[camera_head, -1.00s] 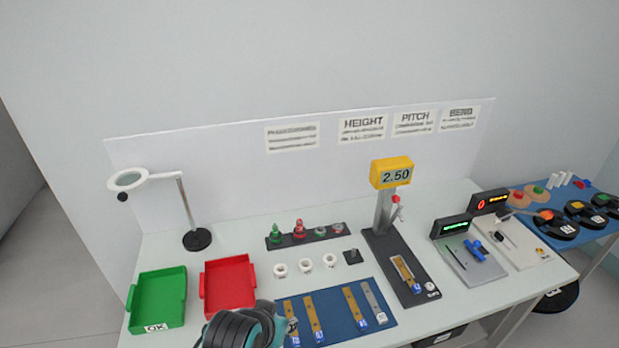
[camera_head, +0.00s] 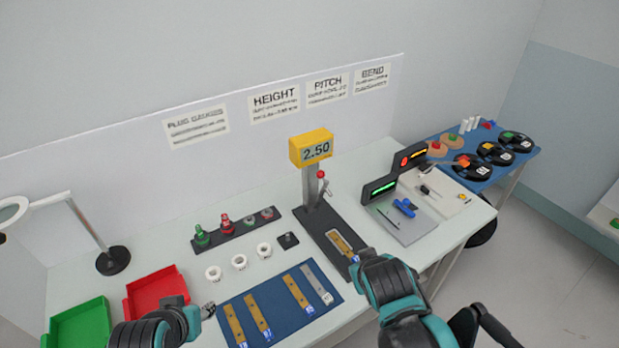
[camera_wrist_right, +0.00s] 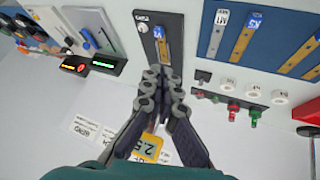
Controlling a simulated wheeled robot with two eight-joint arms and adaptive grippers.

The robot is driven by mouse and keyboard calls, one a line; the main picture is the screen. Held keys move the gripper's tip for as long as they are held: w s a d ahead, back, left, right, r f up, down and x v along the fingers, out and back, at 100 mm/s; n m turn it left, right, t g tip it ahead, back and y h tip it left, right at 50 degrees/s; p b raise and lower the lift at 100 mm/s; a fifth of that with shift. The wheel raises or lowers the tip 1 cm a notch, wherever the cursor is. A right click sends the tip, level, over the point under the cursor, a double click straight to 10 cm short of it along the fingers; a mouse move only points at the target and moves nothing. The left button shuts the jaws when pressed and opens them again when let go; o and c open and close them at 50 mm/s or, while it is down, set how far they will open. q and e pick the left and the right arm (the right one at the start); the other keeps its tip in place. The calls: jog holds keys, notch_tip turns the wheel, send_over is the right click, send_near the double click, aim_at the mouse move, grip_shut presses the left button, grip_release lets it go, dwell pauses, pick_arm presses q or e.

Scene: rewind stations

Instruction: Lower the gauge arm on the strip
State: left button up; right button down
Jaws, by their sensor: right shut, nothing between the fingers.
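The height gauge has a yellow display (camera_head: 312,149) reading 2.50 on a grey post, with a red-tipped lever (camera_head: 321,175) at its side. A brass strip (camera_head: 341,243) lies on its dark base (camera_head: 318,222). My right gripper (camera_wrist_right: 162,76) is shut and empty; in the right wrist view its fingertips overlap the end of the strip (camera_wrist_right: 162,48), but I cannot tell the height between. In the head view the right arm ends near the base's front end, its fingertips hidden. My left gripper (camera_head: 208,309) is beside the blue mat; its jaws are unclear.
A blue mat (camera_head: 281,305) with several strips lies left of the gauge. White rings (camera_head: 239,262), a plug rack (camera_head: 237,230), a red tray (camera_head: 156,288) and a green tray (camera_head: 82,325) are further left. Two stations with lit displays (camera_head: 380,189) stand close on the right.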

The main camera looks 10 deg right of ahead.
jog(key=w+d+n+t+h, duration=0.1)
jog(key=w+n+h, duration=0.15)
jog(key=w, duration=0.55)
jog(key=n+t+h, duration=0.2)
jog(key=n+t, duration=0.6)
jog(key=n, duration=0.2)
send_near(320, 174)
jog(key=a+f, duration=0.1)
jog(key=a, duration=0.2)
jog(key=shift+w+f+b, duration=0.1)
jog(key=shift+f+b, duration=0.05)
jog(key=shift+b, duration=0.3)
jog(key=b+x, duration=0.1)
jog(key=x, duration=0.9)
jog(key=shift+b, duration=0.3)
